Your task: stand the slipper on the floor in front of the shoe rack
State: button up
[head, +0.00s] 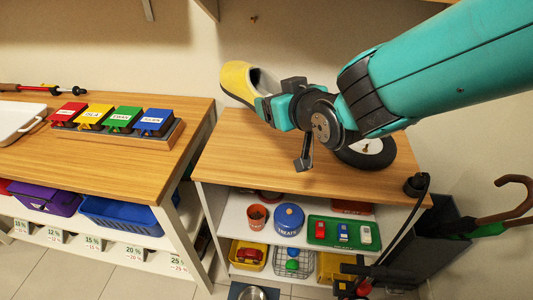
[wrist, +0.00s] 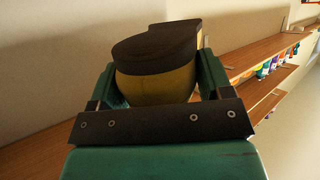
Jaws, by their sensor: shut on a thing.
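A yellow slipper (head: 237,80) with a pale lining and dark opening is held in my gripper (head: 268,106), above the wooden top of a shelf unit (head: 225,158). In the wrist view the slipper (wrist: 155,80) shows a yellow body and a dark brown sole, between the two green fingers of my gripper (wrist: 155,90). The fingers are shut on it. Part of the slipper is hidden behind the gripper in the head view. I cannot tell which part of the unit is the shoe rack.
A left bench (head: 90,160) holds colored boxes (head: 112,119) and a white tray (head: 20,118). A wheel (head: 367,152) is on the right top. Lower shelves hold a blue tin (head: 289,218) and toy cars. An umbrella stand (head: 430,240) is at right. Tiled floor (head: 60,275) shows in front.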

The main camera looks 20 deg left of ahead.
aim_at(275, 179)
notch_tip(275, 179, down, 19)
jog(key=shift+s+a+r+p, duration=0.1)
jog(key=shift+s+a+p, duration=0.05)
jog(key=shift+p, duration=0.3)
jog(key=o, duration=1.2)
jog(key=shift+c, duration=0.2)
